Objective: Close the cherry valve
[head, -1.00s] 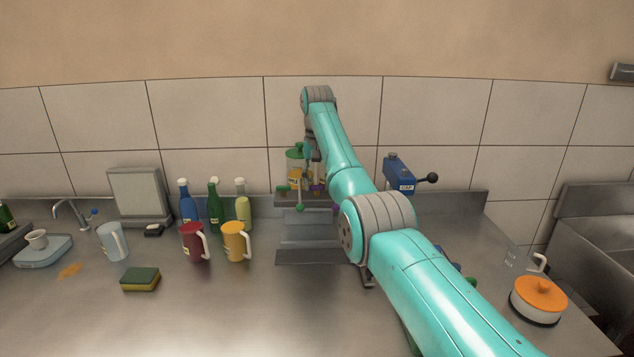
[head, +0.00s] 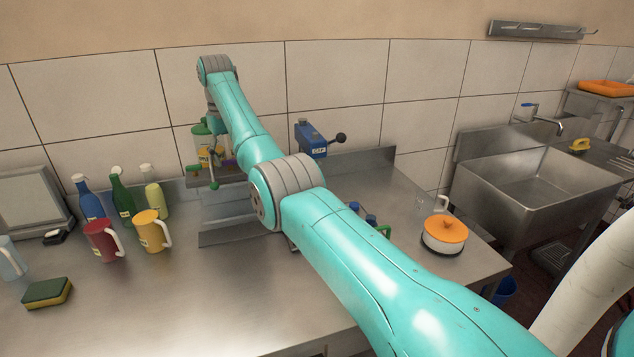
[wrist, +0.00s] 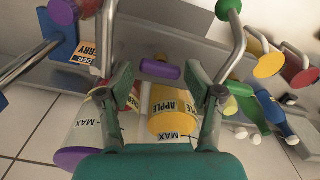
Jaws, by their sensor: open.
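In the wrist view my gripper (wrist: 161,78) is open, its two fingers on either side of a purple valve handle (wrist: 160,70). I cannot tell whether they touch it. Below lie a yellow container (wrist: 172,106) labelled APPLE and a pale container (wrist: 84,135) with a purple end, marked MAX. A partly hidden label (wrist: 90,52) shows only the letters DER and RRY. In the head view the pump stand (head: 222,228) is partly behind my arm.
Purple (wrist: 62,12) and green (wrist: 228,8) lever knobs flank the gripper. In the head view, red (head: 102,243) and yellow (head: 150,232) mugs and several bottles stand left of the stand. A blue CAP device (head: 311,140) is right.

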